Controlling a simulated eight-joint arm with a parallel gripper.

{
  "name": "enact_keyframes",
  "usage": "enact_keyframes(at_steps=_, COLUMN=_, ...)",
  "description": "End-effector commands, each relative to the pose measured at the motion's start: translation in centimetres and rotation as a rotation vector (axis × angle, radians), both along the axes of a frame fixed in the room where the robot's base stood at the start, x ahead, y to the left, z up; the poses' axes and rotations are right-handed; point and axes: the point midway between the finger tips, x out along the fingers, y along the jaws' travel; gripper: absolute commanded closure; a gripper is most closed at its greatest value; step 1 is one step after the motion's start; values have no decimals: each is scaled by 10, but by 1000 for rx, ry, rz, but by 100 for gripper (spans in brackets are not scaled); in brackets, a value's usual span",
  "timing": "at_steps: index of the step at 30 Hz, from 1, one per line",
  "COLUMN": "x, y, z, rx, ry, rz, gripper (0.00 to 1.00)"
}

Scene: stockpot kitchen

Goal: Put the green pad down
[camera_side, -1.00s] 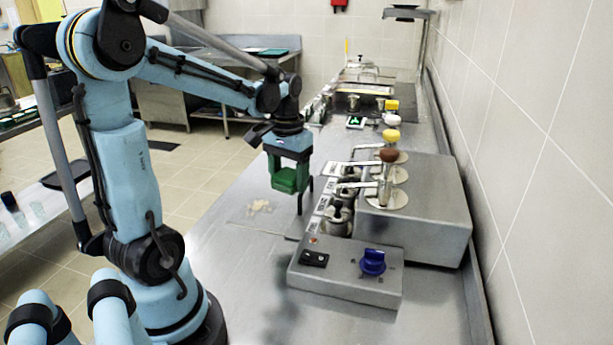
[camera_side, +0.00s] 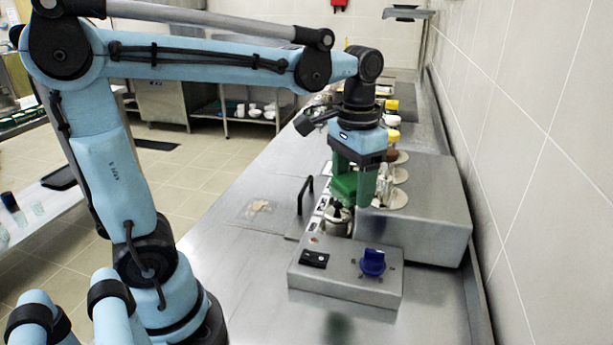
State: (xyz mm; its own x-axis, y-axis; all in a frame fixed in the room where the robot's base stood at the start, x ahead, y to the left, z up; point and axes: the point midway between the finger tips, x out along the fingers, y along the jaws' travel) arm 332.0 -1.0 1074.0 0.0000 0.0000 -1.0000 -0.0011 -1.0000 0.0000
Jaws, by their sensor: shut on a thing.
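The green pad (camera_side: 344,188) is held at the lower end of my gripper (camera_side: 356,195). My gripper points down and is shut on the pad. It hangs over the row of valves along the left side of the steel housing, just behind the control box. The pad's lower edge appears just above a metal valve fitting (camera_side: 337,218); I cannot tell if they touch. Part of the pad is hidden by the gripper's fingers.
A control box (camera_side: 345,275) with a blue knob (camera_side: 373,262) stands in front. The steel housing (camera_side: 435,205) is at right, with yellow-topped shakers (camera_side: 393,135) behind the gripper. A black handle (camera_side: 305,194) rises left of the gripper. The counter (camera_side: 235,265) at front left is clear.

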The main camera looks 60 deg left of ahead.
Motion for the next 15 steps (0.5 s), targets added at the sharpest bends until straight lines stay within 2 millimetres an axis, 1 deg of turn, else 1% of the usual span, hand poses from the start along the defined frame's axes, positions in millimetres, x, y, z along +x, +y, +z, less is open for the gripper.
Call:
enact_keyframes(at_steps=6, x=0, y=0, z=0, rx=0, ry=0, rz=2, gripper=70)
enact_keyframes(at_steps=9, x=-4, y=0, z=-2, rx=0, ry=0, rz=23, gripper=70)
enact_keyframes(at_steps=11, x=-10, y=-1, z=-4, rx=0, ry=0, rz=59, gripper=70)
enact_keyframes(at_steps=14, x=-27, y=-2, z=-12, rx=0, ry=0, rz=163, gripper=70)
enact_keyframes(at_steps=15, x=-36, y=-3, z=-16, rx=0, ry=0, rz=219, gripper=70)
